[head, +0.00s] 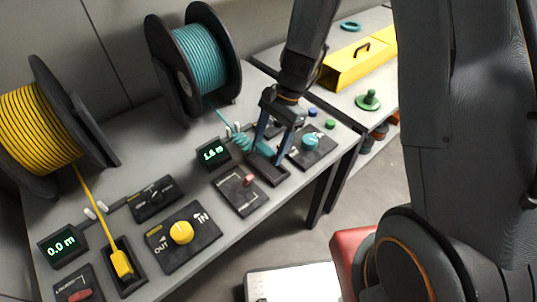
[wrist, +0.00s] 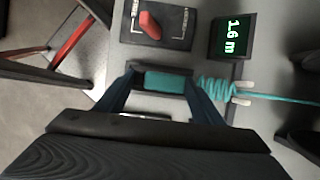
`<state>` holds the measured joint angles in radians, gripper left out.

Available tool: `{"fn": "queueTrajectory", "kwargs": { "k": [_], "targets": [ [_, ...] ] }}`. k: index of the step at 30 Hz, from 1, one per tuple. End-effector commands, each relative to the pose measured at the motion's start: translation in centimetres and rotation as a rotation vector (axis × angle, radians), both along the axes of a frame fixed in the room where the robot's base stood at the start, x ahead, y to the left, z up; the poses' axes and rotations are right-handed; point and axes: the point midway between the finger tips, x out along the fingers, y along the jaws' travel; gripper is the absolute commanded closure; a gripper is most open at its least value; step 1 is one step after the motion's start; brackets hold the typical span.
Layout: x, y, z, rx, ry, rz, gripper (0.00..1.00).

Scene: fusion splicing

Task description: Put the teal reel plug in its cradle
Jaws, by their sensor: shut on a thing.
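The teal reel plug (wrist: 168,82) is a small teal block between my gripper's fingers; it also shows in the head view (head: 264,149). My gripper (head: 266,152) points down, with its two dark fingers closed on the plug's ends, as the wrist view (wrist: 165,83) shows. The dark cradle (head: 271,172) lies on the bench directly at the plug. The plug is over or in it; I cannot tell whether it is seated. A coiled teal cable (wrist: 215,88) runs from the plug past small white guides to the teal reel (head: 208,60).
A display (wrist: 233,36) reads 1.6 m. A panel with a red switch (head: 247,181) lies beside the cradle, and a panel with a teal knob (head: 310,142) on the other side. The yellow reel (head: 38,118) has its yellow plug (head: 122,264) in another cradle.

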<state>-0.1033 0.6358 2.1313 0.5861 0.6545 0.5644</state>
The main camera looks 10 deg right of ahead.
Motion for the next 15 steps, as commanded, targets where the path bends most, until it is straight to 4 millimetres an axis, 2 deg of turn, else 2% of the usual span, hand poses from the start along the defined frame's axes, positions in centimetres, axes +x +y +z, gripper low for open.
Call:
{"fn": "queueTrajectory", "kwargs": {
  "k": [5, 12, 15],
  "targets": [
    [0.0, 0.0, -1.1, 0.000, 0.002, 0.002, 0.67],
    [0.0, 0.0, -3.9, 0.001, 0.001, 0.001, 0.67],
    [0.0, 0.0, -4.6, 0.000, 0.000, 0.002, 0.67]
  ]
}}
